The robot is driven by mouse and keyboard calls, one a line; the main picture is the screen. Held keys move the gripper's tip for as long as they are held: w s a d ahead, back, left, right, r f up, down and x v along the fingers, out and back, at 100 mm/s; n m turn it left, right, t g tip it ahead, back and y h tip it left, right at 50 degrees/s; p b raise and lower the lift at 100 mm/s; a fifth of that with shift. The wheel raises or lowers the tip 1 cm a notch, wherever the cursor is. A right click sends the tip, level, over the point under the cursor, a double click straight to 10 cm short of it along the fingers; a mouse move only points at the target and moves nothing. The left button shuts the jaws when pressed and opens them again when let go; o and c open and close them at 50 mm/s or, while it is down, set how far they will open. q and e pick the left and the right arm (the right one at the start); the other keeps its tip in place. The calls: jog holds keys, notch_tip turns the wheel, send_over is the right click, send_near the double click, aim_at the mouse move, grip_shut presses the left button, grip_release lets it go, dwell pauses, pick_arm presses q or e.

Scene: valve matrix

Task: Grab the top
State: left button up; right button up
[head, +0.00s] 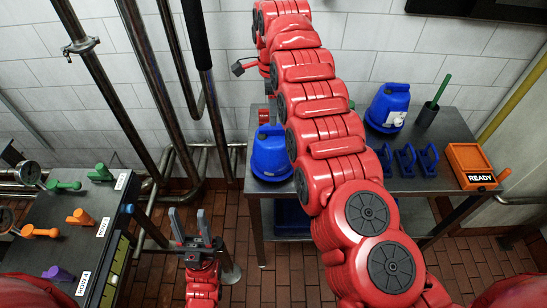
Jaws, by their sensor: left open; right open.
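Coloured valve handles sit on a dark panel at the left: a green handle (66,186), another green handle (100,172), an orange handle (80,217), a second orange handle (40,232) and a purple handle (58,273). Which thing "the top" names cannot be told from the picture. My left gripper (188,212) is open and empty, its grey fingers pointing up, to the right of the panel and apart from it. My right arm rises across the middle in front of the table; its gripper fingers do not show.
A metal table (428,198) stands at the back right. It bears a blue container (270,153), a second blue container (388,106), blue clamp-like pieces (405,160) and an orange READY box (472,166). Vertical pipes (150,80) stand behind my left gripper. Brick floor lies between panel and table.

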aim_at(274, 128)
jog(key=shift+s+f, duration=0.2)
jog(key=shift+f, duration=0.3)
jog(key=shift+w+d+f+p, duration=0.1)
jog(key=shift+w+f+p, duration=0.15)
jog(key=shift+f+p, duration=0.4)
notch_tip(274, 128, down, 4)
jog(key=shift+d+r+p, duration=0.1)
jog(key=shift+r+p, duration=0.1)
jog(key=shift+p, duration=1.05)
jog(key=shift+f, duration=0.3)
jog(key=shift+f, duration=0.15)
grip_shut()
